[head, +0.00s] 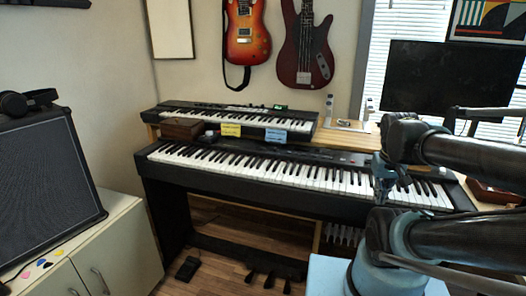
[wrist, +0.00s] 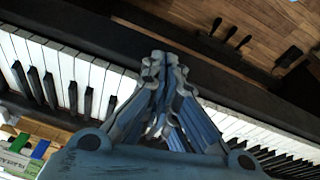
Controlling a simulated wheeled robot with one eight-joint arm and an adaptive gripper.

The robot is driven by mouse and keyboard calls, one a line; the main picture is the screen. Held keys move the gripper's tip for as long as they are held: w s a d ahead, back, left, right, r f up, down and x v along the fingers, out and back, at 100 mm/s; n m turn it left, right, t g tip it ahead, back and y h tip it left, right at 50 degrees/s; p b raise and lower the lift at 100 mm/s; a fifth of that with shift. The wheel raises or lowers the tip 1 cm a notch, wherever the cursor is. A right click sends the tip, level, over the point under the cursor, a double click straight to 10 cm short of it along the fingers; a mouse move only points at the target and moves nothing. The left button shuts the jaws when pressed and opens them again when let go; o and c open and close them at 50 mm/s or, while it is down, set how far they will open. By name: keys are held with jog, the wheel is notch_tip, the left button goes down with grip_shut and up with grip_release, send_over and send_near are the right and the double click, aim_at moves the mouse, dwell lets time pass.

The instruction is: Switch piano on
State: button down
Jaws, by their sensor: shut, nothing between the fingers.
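The black piano (head: 300,158) stands along the wall in the head view, its white and black keys running left to right. Its keys (wrist: 85,70) and dark front edge also fill much of the wrist view. My gripper (head: 381,192) is over the right part of the keys in the head view. In the wrist view my gripper (wrist: 163,64) has its blue-grey fingers together, tips over the keys near the front edge. It holds nothing. I cannot tell whether it touches the keys. My arm hides the piano's right part.
A smaller keyboard (head: 237,115) with a lit green display sits on a wooden shelf above the piano. Yellow and blue notes (head: 230,130) and a brown box (head: 183,128) lie between them. A monitor (head: 440,78) stands behind my arm. Pedals (head: 268,280) are below. A speaker (head: 48,185) stands left.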

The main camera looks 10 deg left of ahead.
jog(key=w+a+r+n+t, duration=0.1)
jog(key=w+a+r, duration=0.25)
jog(key=w, duration=0.25)
jog(key=w+a+r+n+t, duration=0.1)
jog(key=w+a+r+n, duration=0.1)
jog(key=w+a+r, duration=0.3)
notch_tip(320, 180, up, 3)
jog(key=n+t+y, duration=0.2)
jog(key=n+t, duration=0.3)
jog(key=n, duration=0.1)
send_over(260, 149)
jog(key=shift+w+a, duration=0.15)
jog(key=shift+w, duration=0.1)
jog(key=shift+f, duration=0.1)
jog(key=shift+f, duration=4.3)
